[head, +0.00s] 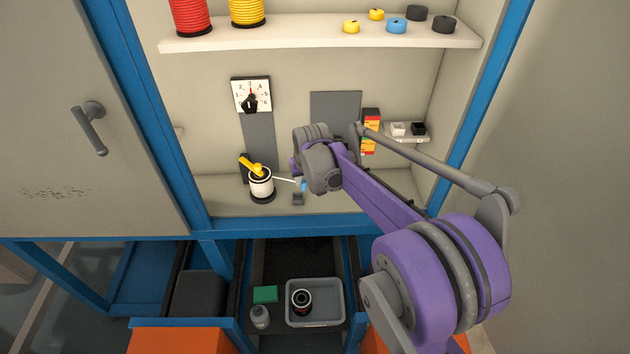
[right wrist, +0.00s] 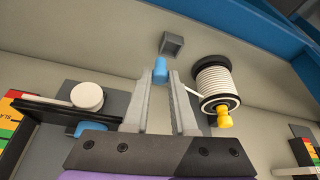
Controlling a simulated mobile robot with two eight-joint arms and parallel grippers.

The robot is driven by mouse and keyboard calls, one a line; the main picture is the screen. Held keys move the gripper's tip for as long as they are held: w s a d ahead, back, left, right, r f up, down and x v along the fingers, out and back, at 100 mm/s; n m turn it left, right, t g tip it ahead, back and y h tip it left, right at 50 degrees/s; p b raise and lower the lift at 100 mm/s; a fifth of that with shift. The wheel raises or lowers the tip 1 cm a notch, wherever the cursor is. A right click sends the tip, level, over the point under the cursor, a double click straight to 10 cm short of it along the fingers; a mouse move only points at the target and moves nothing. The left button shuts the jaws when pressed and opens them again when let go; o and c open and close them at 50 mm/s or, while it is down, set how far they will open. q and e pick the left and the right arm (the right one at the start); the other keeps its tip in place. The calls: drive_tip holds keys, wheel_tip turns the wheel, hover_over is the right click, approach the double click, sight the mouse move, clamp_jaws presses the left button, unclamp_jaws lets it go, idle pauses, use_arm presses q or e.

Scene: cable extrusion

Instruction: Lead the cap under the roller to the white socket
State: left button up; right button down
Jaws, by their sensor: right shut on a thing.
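My right gripper (right wrist: 158,78) is shut on a blue cap (right wrist: 160,70), which sticks out beyond its fingertips. The cap (head: 303,186) also shows in the head view, just right of the cable spool (head: 261,183). A thin white cable runs from the spool to the cap. The spool (right wrist: 214,84) in the wrist view has a yellow handle (right wrist: 223,116). A white disc (right wrist: 87,97), apparently the roller, stands left of the fingers; my arm seems to hide it in the head view. The white socket (head: 397,129) sits on a small right-hand ledge. My left gripper is out of view.
A black socket (head: 418,128) sits beside the white one. A grey box-like piece (right wrist: 172,44) is close beyond the cap. A striped label block (head: 370,130) stands right of a grey panel (head: 333,102). A dial (head: 251,95) is above the spool.

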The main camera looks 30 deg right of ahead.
drive_tip(key=shift+w+a+f, duration=0.6)
drive_tip(key=shift+w, duration=0.15)
wheel_tip(320, 180, down, 2)
drive_tip(key=shift+f+b, duration=0.1)
drive_tip(key=shift+b, duration=0.8)
drive_tip(key=shift+f+b, duration=0.5)
drive_tip(key=shift+f, duration=0.3)
drive_tip(key=shift+f, duration=0.25)
drive_tip(key=c, duration=0.7)
unclamp_jaws()
drive_tip(key=shift+o, duration=0.2)
drive_tip(key=shift+r, duration=0.1)
